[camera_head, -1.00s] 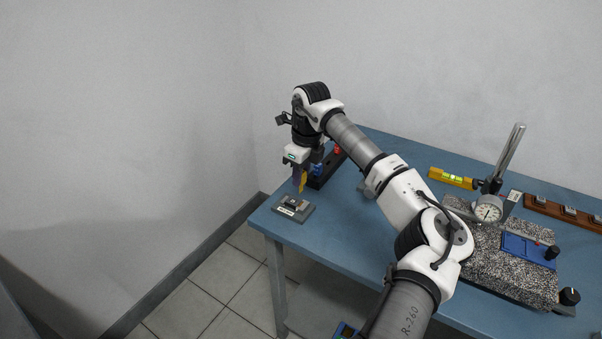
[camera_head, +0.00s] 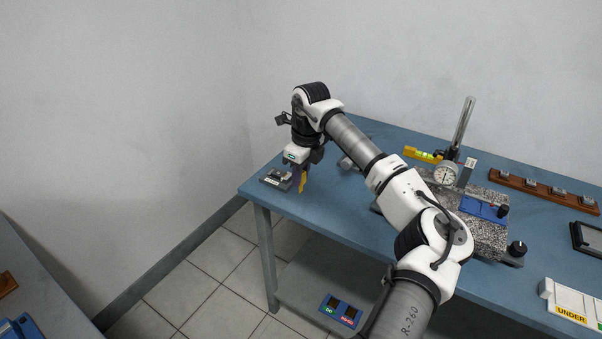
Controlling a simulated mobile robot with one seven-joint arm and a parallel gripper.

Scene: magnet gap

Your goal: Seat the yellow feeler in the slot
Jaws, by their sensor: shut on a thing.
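The yellow feeler (camera_head: 303,180) hangs upright below my gripper (camera_head: 301,169), which is shut on its upper part. The feeler's lower end appears to be above the blue table near its left corner. A small grey block fixture (camera_head: 275,180) with a dark upper part and a pale label sits on that corner, just left of the feeler and apart from it in the picture. It may hold the slot, but the slot itself is too small to make out. The gripper's fingertips are small and partly dark in this view.
My arm crosses the blue table (camera_head: 340,204) and hides part of it. A granite block (camera_head: 483,236) with a dial gauge (camera_head: 446,175) stands right of it. A yellow level (camera_head: 422,155) lies behind. A white UNDER bin (camera_head: 572,304) is at the right edge.

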